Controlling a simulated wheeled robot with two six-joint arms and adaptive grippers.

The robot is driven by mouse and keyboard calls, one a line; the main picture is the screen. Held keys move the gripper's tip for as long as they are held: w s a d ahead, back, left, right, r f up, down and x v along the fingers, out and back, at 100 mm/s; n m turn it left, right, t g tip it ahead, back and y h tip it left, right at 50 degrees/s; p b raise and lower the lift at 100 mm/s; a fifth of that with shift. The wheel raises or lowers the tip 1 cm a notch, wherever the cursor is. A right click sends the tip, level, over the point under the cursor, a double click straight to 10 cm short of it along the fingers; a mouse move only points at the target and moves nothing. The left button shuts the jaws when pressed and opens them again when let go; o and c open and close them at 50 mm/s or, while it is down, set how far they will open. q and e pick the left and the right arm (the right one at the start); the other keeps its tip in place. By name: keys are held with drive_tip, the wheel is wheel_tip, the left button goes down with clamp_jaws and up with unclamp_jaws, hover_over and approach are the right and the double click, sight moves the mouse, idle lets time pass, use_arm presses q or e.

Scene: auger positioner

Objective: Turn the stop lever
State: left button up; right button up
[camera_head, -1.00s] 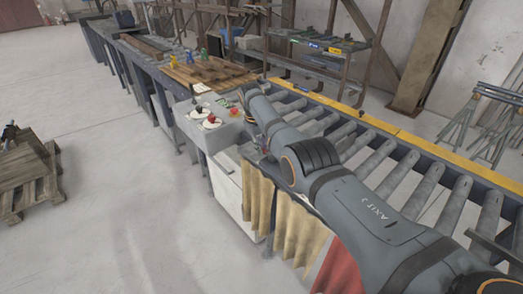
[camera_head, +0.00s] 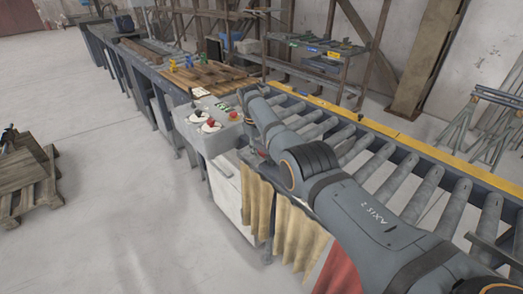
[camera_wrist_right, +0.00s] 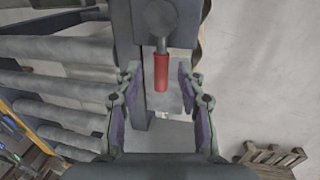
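The stop lever, a grey arm with a red grip (camera_wrist_right: 161,72), shows in the right wrist view, at upper middle. My right gripper (camera_wrist_right: 158,80) is open, with one finger on each side of the red grip. Gaps show between the grip and both fingers, so it is not clasped. In the head view my right arm hides the lever and most of the gripper. I cannot make out my left gripper in either view.
A grey control box (camera_head: 222,143) with red knobs stands left of my right arm. The roller conveyor (camera_head: 420,190) with a yellow edge runs along the right. A wooden pallet stack (camera_head: 28,180) stands at far left; the floor between is clear.

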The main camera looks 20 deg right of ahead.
wheel_tip(320, 180, up, 11)
drive_tip(key=a, duration=0.2)
drive_tip(key=shift+s, duration=0.35)
